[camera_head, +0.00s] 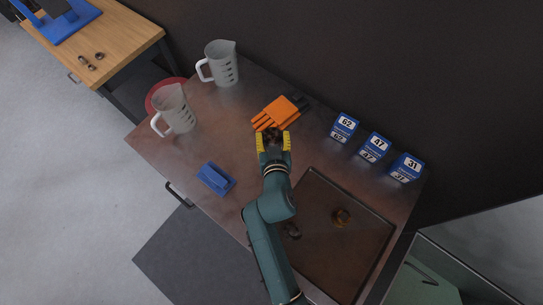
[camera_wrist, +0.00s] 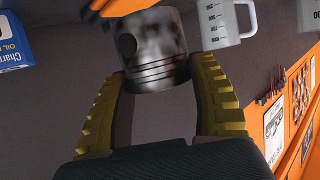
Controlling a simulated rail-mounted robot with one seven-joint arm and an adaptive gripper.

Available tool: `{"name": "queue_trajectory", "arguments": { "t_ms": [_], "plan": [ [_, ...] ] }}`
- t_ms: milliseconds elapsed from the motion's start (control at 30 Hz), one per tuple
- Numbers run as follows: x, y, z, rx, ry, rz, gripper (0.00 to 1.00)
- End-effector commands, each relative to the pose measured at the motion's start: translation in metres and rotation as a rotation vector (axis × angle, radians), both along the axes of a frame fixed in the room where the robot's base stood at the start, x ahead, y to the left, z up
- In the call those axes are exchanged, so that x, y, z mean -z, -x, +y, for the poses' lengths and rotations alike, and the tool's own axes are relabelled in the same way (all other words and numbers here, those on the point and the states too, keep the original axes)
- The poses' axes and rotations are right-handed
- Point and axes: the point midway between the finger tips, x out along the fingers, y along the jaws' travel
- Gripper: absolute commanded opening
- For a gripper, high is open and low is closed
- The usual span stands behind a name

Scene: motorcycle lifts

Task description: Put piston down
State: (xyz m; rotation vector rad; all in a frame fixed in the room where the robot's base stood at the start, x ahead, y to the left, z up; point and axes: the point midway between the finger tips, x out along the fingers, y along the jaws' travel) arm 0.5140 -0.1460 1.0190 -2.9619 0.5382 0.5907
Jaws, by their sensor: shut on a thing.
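The piston (camera_wrist: 152,45) is a grey metal cylinder with ring grooves and a pin hole in its side. In the wrist view it sits between the tips of my yellow-padded gripper (camera_wrist: 160,88), which is shut on it. In the head view my gripper (camera_head: 273,142) is over the brown workbench (camera_head: 215,145), just in front of the orange gloves (camera_head: 279,112). The piston is small and dark there, largely hidden by the fingers. I cannot tell whether it touches the bench or the gloves.
Two measuring jugs (camera_head: 221,64) (camera_head: 173,108) stand at the left. Blue numbered boxes (camera_head: 374,147) line the back right. A blue object (camera_head: 215,179) lies front left. A dark tray (camera_head: 366,208) with small parts is at the right. Bench between gloves and blue object is clear.

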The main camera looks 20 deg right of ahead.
Motion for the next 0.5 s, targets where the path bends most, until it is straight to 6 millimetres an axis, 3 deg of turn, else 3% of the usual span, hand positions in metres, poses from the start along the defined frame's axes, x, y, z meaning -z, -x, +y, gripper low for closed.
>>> {"name": "queue_trajectory", "arguments": {
  "t_ms": [500],
  "plan": [
    [0.089,-0.002,-0.005,0.007,0.001,0.0,0.2]
  ]
}}
